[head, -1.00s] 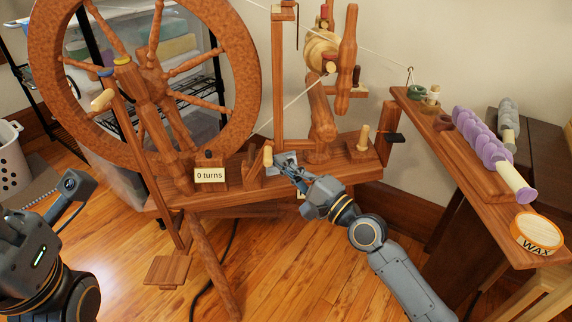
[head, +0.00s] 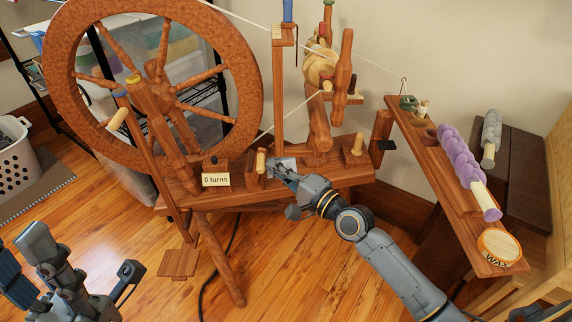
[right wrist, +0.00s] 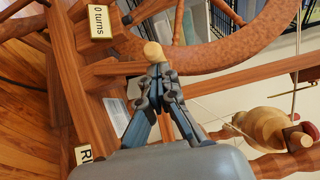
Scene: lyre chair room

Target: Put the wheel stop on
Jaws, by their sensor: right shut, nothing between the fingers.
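The spinning wheel (head: 58,95) stands on a wooden bench (head: 340,177). A small wooden piece with a pale peg (head: 261,160), apparently the wheel stop, stands on the bench just right of the "0 turns" tag (head: 216,180). My right gripper (head: 275,168) is shut and empty, its tips close beside the peg on its right. In the right wrist view the peg's round pale end (right wrist: 153,51) shows just beyond the shut fingertips (right wrist: 160,72); contact cannot be told. My left arm shows at the lower left; its finger state is unclear.
A side shelf (head: 430,170) at the right holds purple wool rolls (head: 462,160) and a wax tin (head: 498,247). A treadle (head: 178,263) sits low under the wheel. A white basket (head: 18,165) stands at the far left. Floor in front of the bench is partly clear.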

